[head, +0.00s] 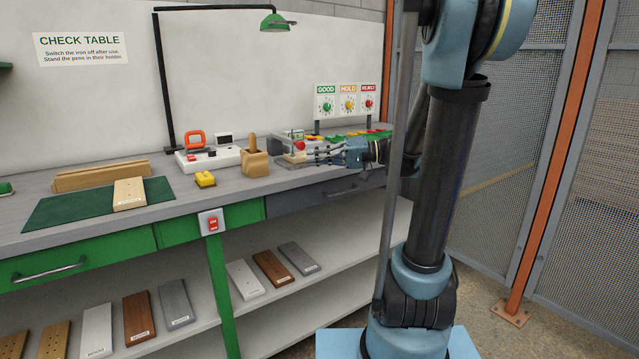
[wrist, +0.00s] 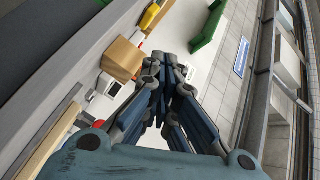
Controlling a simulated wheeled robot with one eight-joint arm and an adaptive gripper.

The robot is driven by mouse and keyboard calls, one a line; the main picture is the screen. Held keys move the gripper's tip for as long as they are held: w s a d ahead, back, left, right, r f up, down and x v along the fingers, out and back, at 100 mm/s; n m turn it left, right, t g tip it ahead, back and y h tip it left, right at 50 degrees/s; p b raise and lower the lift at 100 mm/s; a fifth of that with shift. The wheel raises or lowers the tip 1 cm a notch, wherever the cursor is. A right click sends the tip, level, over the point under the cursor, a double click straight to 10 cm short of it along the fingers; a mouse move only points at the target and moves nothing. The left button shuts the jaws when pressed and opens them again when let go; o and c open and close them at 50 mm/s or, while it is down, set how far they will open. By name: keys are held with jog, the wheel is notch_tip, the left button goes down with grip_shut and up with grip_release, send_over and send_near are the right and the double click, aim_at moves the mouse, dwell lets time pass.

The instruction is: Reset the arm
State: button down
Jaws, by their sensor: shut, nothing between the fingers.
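My gripper (head: 328,153) is in front of the right part of the workbench in the head view, pointing left. It is shut and empty, and its fingers also show in the wrist view (wrist: 167,62). My arm rises on the right side of the head view, in front of the mesh fence. The wooden holder (head: 255,163) stands on the bench to the left of the fingertips, apart from them in the picture.
A light board (head: 128,193) lies on the green mat (head: 60,206). A yellow block (head: 205,179) and a soldering station (head: 207,158) stand nearby. Several boards lie on the shelf (head: 325,289) below. Mesh fencing (head: 510,150) bounds the right side.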

jog(key=s+d+f+m+h, duration=0.1)
jog(key=s+d+f+h, duration=0.25)
jog(key=s+f, duration=0.3)
jog(key=s+d+f+m+h, duration=0.2)
jog(key=s+f+h, duration=0.3)
jog(key=f, duration=0.3)
jog(key=s+d+f+h, duration=0.3)
jog(key=d+f+h, duration=0.1)
jog(key=d, duration=0.3)
jog(key=s+d+f+m+t+h, duration=0.1)
jog(key=s+d+f+h, duration=0.3)
jog(key=d, duration=0.3)
jog(key=shift+d+f, duration=0.35)
